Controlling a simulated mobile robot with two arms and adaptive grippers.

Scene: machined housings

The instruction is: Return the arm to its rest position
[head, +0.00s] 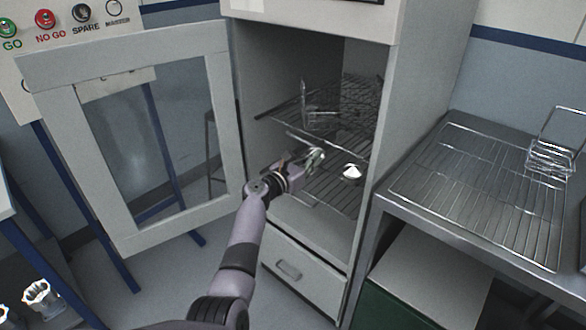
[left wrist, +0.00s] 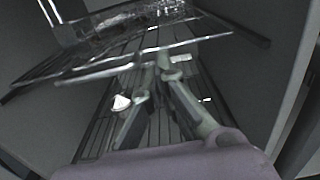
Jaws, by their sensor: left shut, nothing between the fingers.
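My left arm reaches from the bottom of the head view into an open cabinet (head: 400,90). My left gripper (head: 318,155) is inside it, between the upper wire rack (head: 350,95) and the lower wire rack (head: 345,195). In the left wrist view the gripper (left wrist: 163,68) has its fingertips together and nothing between them. A small white part (head: 352,172) lies on the lower rack, to the right of and apart from the gripper; it also shows in the left wrist view (left wrist: 121,102). My right gripper is in neither view.
The cabinet's glazed door (head: 45,75) stands open on the left. A wire basket (head: 322,118) sits on the upper rack. A steel bench (head: 470,215) with a wire grid and another wire basket (head: 550,155) stands at right. White housings (head: 40,296) lie at lower left.

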